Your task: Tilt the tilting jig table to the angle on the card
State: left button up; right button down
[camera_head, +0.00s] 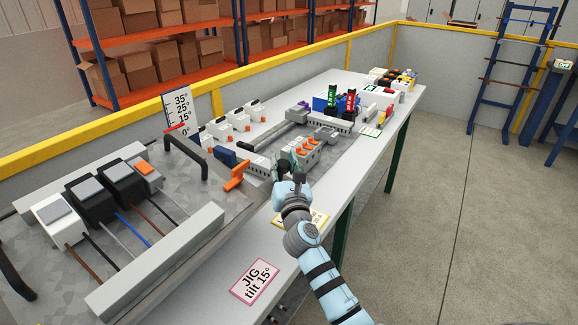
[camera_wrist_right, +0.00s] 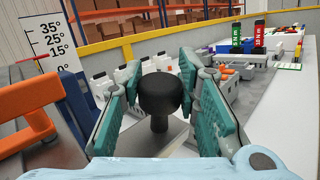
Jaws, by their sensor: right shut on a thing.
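The tilting jig table (camera_head: 185,235) is a grey metal plate at the left of the head view, with black handles and wired devices on it. Its scale board (camera_head: 178,108) reads 35°, 25°, 15° and 0°, and a red pointer (camera_head: 176,127) lies near the lower marks; its exact reading is unclear. The pink-edged card (camera_head: 256,281) reads "JIG tilt 15°". My right gripper (camera_head: 290,172) is shut on a black knob (camera_wrist_right: 160,94) on a short stem, beside the table's right end. An orange clamp lever (camera_head: 237,177) is just left of it. My left gripper is out of view.
A yellow-topped wall (camera_head: 230,98) runs behind. Open floor (camera_head: 450,210) lies to the right.

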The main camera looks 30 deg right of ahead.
jog(key=c, duration=1.2)
grip_release()
jog(key=shift+a+r, duration=0.1)
jog(key=v, duration=1.2)
jog(key=shift+w, duration=0.1)
